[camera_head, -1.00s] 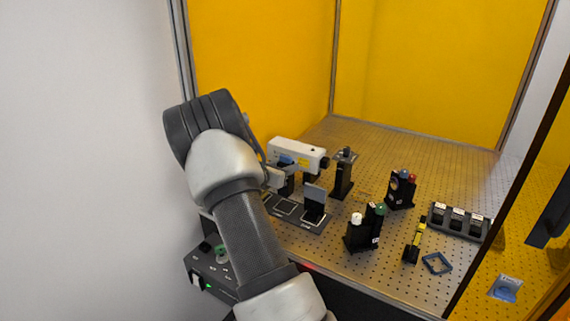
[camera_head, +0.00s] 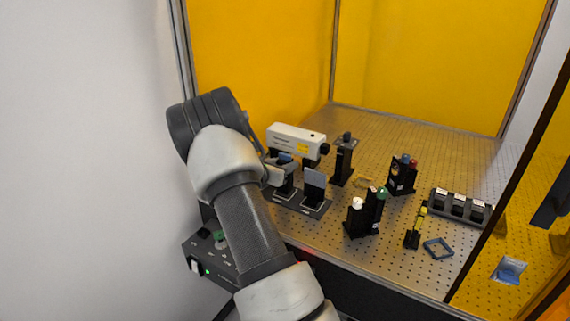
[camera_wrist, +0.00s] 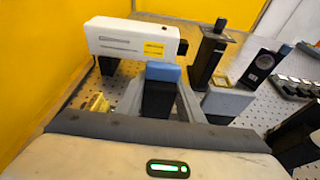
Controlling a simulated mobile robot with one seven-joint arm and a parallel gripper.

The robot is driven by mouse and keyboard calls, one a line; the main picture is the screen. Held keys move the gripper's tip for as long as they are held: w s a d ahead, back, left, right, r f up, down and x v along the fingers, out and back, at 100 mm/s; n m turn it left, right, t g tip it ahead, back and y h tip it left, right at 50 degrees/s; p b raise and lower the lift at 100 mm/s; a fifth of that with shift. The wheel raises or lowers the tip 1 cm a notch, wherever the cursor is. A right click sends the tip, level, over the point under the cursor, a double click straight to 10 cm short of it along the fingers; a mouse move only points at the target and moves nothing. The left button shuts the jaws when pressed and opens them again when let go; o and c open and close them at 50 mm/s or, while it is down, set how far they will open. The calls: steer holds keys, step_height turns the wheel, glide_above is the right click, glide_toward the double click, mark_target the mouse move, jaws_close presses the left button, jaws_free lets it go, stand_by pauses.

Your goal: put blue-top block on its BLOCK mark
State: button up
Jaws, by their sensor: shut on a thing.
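The blue-top block (camera_head: 285,159) has a black body and stands upright in my gripper (camera_head: 274,172). In the wrist view its blue top (camera_wrist: 163,72) shows between my two fingers (camera_wrist: 160,100), which are shut on it. Its body is over the left place of the dark marked plate (camera_head: 322,211). Its foot looks at or very near the plate; I cannot tell if it touches. The mark under it is mostly hidden. A block with a grey-blue panel (camera_head: 314,179) stands on the right place of the plate and also shows in the wrist view (camera_wrist: 228,102).
A white instrument (camera_head: 292,138) stands behind, with a dark post (camera_head: 344,160) to its right. White- and green-topped mounts (camera_head: 362,216) stand to the right of the plate. A slotted black rack (camera_head: 460,207) is far right. A switch box (camera_head: 210,258) is at front left.

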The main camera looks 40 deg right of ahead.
mark_target(285, 154)
steer(key=shift+f+b, duration=0.3)
steer(key=shift+b, duration=0.2)
stand_by(0.4)
steer(key=o, duration=1.4)
steer(key=shift+c, duration=0.2)
steer(key=shift+f, duration=0.1)
steer(key=shift+r+p, duration=1.8)
steer(key=shift+r, duration=1.75)
